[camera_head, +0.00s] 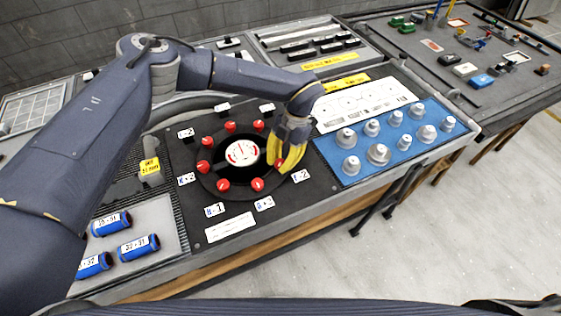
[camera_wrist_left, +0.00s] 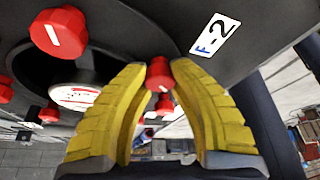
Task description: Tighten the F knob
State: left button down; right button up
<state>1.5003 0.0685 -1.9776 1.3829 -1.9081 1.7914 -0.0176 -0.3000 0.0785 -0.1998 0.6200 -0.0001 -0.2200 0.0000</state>
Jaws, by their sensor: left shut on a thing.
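The F knob (camera_wrist_left: 159,74) is a red knob on the dark ring panel, beside a white label F-2 (camera_wrist_left: 215,35) in the left wrist view. The label also shows in the head view (camera_head: 300,176). My left gripper (camera_head: 285,163) has come down at the right side of the ring. Its yellow fingers (camera_wrist_left: 158,68) are shut on the F knob, one fingertip on each side. In the head view the fingers hide much of the knob. My right gripper is in neither view.
Several other red knobs (camera_head: 257,184) circle a white dial (camera_head: 242,152), close to the gripper. A blue mat (camera_head: 357,139) with several silver knobs (camera_head: 379,153) lies to the right. Blue cylinders (camera_head: 139,245) lie at the front left. Beyond the table's front edge is open floor.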

pick_arm(q)
jog(key=shift+s+f, duration=0.1)
jog(key=c, duration=1.1)
grip_release()
jog(key=shift+o, duration=0.2)
jog(key=v, duration=1.2)
